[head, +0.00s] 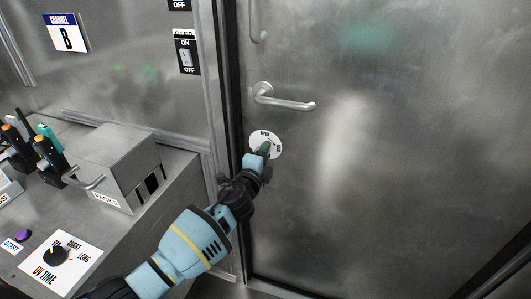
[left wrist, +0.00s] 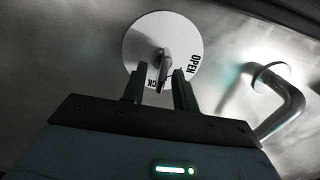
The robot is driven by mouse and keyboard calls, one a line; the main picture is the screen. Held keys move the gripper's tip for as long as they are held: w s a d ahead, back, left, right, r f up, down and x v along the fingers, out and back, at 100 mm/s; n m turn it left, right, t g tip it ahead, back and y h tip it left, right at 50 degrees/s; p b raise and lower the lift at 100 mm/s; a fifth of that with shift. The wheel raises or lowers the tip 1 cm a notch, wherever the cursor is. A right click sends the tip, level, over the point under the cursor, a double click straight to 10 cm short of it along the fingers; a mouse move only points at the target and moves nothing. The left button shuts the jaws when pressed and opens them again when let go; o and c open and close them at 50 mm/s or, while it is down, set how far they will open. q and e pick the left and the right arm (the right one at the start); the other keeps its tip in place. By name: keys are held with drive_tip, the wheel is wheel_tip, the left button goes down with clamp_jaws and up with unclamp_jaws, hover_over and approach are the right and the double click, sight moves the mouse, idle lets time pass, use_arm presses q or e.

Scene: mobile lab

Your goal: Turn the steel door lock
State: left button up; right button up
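The steel door (head: 400,150) fills the right half of the head view. Its lock is a round white plate (head: 257,137) with OPEN lettering and a small metal turn knob, below the lever handle (head: 285,100). In the left wrist view the lock plate (left wrist: 140,38) shows at top centre with the knob (left wrist: 162,66) at its middle. My left gripper (head: 266,150) is in front of the plate and partly hides it. In the left wrist view its two fingers (left wrist: 158,88) are apart, one on each side of the knob, with gaps visible. My right gripper is not in view.
The lever handle also shows right of the fingers in the left wrist view (left wrist: 283,108). At left is a steel counter with a metal box (head: 118,160), a UV TIME dial (head: 56,256) and several orange-topped tools (head: 45,148). A switch panel (head: 186,55) is on the wall.

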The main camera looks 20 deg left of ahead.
use_arm(q)
drive_tip(key=s+p, duration=0.1)
drive_tip(key=s, duration=0.6)
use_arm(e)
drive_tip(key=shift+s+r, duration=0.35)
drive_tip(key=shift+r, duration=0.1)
use_arm(q)
drive_tip(key=shift+s+a, duration=0.1)
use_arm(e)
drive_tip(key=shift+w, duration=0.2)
